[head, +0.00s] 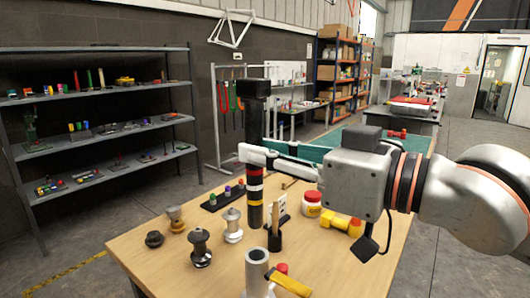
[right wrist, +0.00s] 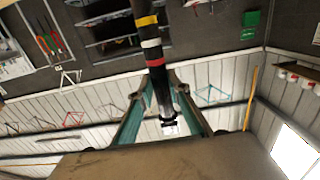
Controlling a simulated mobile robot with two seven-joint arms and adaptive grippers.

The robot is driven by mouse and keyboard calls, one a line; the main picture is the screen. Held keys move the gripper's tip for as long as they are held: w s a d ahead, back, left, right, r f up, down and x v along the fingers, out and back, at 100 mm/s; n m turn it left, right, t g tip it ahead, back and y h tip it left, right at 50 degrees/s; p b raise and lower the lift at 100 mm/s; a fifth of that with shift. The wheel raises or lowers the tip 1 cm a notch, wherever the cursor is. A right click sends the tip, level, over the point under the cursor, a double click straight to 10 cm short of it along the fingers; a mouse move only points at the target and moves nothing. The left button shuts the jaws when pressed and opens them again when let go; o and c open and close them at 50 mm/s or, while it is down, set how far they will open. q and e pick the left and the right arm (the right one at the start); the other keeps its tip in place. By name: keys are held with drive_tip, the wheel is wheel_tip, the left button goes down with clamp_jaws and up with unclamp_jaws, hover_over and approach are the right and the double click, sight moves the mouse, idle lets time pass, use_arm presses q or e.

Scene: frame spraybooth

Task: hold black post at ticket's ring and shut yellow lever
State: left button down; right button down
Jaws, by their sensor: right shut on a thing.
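My right gripper (head: 255,155) is shut on the black post (head: 255,120), which is upright with a block on top. The post has red, white and yellow rings below the gripper. In the right wrist view the post (right wrist: 152,45) runs between the fingers (right wrist: 165,95), with the red ring just beside the grip. The post's lower end shows above a grey tube (head: 256,268); whether it is over or behind the tube I cannot tell. The yellow lever (head: 291,284) sticks out to the right from the tube. A white card (head: 282,206), perhaps the ticket, stands behind; its print is unreadable. My left gripper is not in view.
The wooden table (head: 335,265) holds metal knobbed pieces (head: 200,247), a black strip with coloured pegs (head: 222,196), a red-lidded jar (head: 312,203) and a yellow dumbbell-like piece (head: 341,223). A small wooden-handled item (head: 274,238) stands close behind the tube. The table's right front is clear.

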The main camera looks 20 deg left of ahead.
sight(262, 182)
drive_tip(key=shift+d+f+b, duration=0.1)
drive_tip(key=shift+f+b, duration=0.8)
drive_tip(key=shift+f, duration=1.4)
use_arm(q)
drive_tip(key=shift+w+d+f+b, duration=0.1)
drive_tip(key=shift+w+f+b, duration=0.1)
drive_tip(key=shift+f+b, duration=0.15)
use_arm(e)
drive_tip(key=shift+f, duration=0.1)
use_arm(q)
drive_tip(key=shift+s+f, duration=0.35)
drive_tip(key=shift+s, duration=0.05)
